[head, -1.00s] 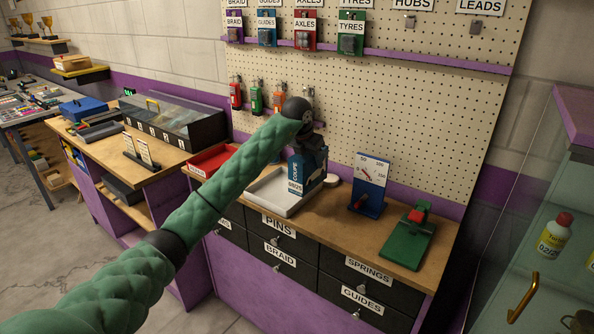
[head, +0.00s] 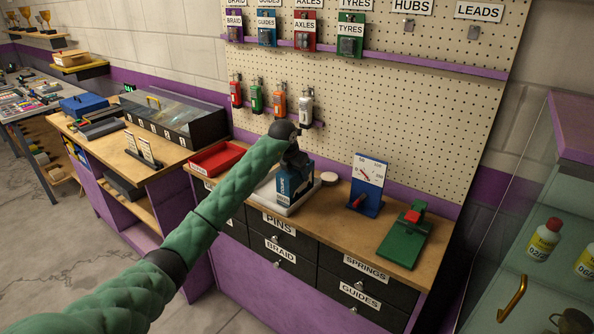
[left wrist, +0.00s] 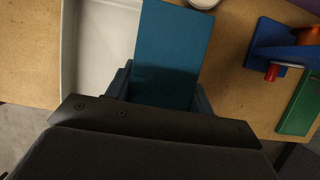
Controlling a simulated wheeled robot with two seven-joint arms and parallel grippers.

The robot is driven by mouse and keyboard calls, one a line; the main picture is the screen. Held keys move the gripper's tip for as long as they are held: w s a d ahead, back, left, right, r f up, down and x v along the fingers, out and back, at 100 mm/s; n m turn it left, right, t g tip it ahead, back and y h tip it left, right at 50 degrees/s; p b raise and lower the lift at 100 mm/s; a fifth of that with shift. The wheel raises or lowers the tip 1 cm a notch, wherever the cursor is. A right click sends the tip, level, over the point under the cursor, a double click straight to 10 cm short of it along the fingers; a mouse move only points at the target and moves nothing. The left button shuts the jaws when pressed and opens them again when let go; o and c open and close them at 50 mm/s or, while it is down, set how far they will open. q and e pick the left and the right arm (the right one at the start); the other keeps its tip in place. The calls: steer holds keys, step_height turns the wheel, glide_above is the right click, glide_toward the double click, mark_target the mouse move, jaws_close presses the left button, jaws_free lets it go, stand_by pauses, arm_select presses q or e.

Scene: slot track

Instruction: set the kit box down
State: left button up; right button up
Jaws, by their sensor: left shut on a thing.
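The kit box (head: 297,176) is a blue box with a white label on its front, upright in the head view. Its flat blue top (left wrist: 172,50) shows in the left wrist view. My left gripper (head: 294,158) is shut on the kit box from above, and its fingers are mostly hidden. The box is over or beside the right part of a white tray (head: 262,193) on the wooden counter. I cannot tell whether its bottom touches the tray. My right gripper is not in view.
A red tray (head: 216,160) is to the left. A round white item (head: 329,178), a blue stand (head: 367,187) and a green device with a red part (head: 404,240) are to the right. A pegboard with hanging packets stands behind. Drawers are below.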

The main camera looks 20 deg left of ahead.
arm_select(q)
steer(key=shift+f, duration=0.1)
stand_by(0.3)
steer(key=o, duration=1.2)
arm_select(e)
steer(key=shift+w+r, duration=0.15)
arm_select(q)
steer(key=b+v, duration=0.5)
steer(key=v, duration=0.6)
steer(key=shift+s+r, duration=0.25)
steer(key=shift+r, duration=0.3)
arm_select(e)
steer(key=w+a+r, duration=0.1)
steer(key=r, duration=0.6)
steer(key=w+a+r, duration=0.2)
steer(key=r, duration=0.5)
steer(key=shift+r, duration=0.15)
arm_select(q)
steer(key=shift+d, duration=0.1)
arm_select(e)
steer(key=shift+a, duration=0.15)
